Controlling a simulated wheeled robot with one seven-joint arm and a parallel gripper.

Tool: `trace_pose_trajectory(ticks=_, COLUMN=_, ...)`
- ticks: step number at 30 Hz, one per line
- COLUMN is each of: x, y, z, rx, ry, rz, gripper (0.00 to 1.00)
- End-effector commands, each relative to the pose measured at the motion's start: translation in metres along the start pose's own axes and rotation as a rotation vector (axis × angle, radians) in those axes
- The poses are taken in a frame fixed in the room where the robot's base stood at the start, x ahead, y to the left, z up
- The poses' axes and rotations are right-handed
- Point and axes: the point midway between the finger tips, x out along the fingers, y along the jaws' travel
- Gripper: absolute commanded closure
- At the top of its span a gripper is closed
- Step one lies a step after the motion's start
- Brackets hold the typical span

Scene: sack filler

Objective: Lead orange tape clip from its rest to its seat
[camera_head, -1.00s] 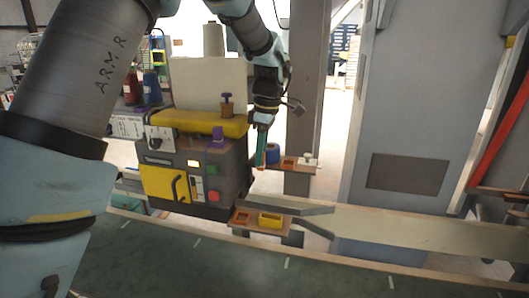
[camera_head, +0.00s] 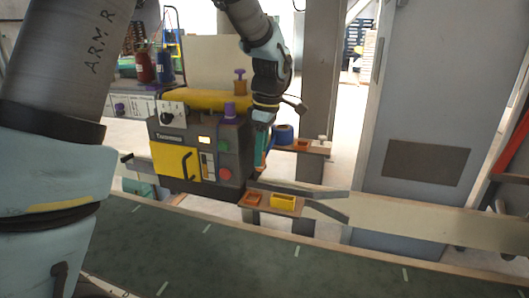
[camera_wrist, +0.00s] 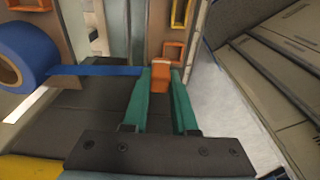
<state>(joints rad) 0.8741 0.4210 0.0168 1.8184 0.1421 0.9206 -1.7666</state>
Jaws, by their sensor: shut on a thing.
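The orange tape clip (camera_wrist: 161,78) is between the tips of my gripper's teal fingers in the wrist view. My gripper (camera_wrist: 162,92) is shut on it. A flat blue tape strip (camera_wrist: 98,71) runs from the blue tape roll (camera_wrist: 22,58) to the clip. In the head view my gripper (camera_head: 261,162) points down beside the right side of the dark machine, left of the blue roll (camera_head: 283,134). An orange open frame (camera_wrist: 172,51) lies ahead of the clip, apart from it; it shows on the low shelf (camera_head: 253,199). I cannot tell whether that is the seat.
A yellow tray (camera_head: 284,203) stands beside the orange frame. The dark machine (camera_head: 215,150) stands close on the left. Pale rails (camera_head: 335,207) extend right of the low shelf.

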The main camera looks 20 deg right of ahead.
Motion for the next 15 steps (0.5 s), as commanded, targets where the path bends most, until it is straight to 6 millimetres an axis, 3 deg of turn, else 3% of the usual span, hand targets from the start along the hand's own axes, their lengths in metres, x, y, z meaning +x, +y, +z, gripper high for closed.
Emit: trace_pose_trajectory(ticks=15, x=0.029, y=-0.021, z=-0.009, rx=0.0, ry=0.0, rz=0.0, gripper=1.0)
